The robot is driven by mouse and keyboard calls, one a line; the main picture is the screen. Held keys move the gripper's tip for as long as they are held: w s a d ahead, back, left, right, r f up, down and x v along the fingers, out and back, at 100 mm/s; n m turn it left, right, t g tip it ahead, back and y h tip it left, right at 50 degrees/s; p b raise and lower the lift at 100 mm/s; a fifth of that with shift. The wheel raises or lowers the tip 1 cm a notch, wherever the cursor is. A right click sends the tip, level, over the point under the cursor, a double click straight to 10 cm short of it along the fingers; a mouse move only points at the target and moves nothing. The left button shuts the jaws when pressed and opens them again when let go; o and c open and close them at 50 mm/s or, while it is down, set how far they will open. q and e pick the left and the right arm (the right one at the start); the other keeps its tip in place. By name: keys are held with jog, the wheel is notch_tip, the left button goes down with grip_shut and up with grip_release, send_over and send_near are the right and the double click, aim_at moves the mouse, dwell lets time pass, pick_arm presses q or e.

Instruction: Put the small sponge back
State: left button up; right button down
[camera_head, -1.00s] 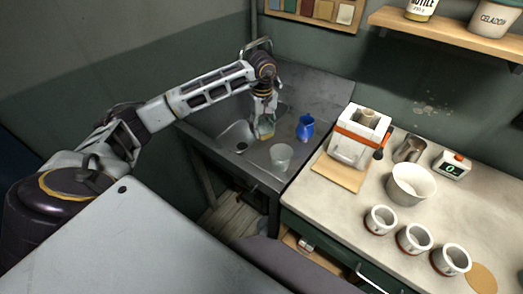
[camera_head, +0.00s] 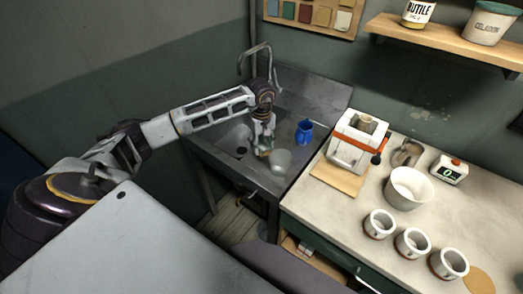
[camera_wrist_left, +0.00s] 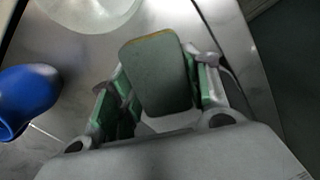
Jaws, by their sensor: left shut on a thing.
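My left gripper (camera_head: 264,143) is over the front of the metal sink unit (camera_head: 301,88), pointing down. It is shut on the small sponge (camera_head: 263,152), just left of a translucent bucket. In the left wrist view the sponge (camera_wrist_left: 158,75) has a grey-green face and a yellowish edge, between the two green-padded fingers of the gripper (camera_wrist_left: 155,100). I cannot tell whether the sponge touches the sink's surface. My right gripper is not in view.
The translucent bucket (camera_head: 280,160) and a blue jug (camera_head: 304,132) stand on the sink unit close to the gripper. The basin (camera_head: 236,138) and tap (camera_head: 259,52) are at the left and back. The worktop at right holds a press (camera_head: 357,143), a white bowl (camera_head: 408,187) and several cups.

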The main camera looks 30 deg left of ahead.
aim_at(261, 149)
pick_arm(q)
jog(key=shift+f+p, duration=0.35)
jog(key=shift+f, duration=1.5)
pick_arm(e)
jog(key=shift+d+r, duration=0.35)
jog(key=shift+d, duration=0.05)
pick_arm(q)
jog(key=shift+f, duration=0.15)
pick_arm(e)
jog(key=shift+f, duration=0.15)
pick_arm(q)
jog(key=o, duration=0.9)
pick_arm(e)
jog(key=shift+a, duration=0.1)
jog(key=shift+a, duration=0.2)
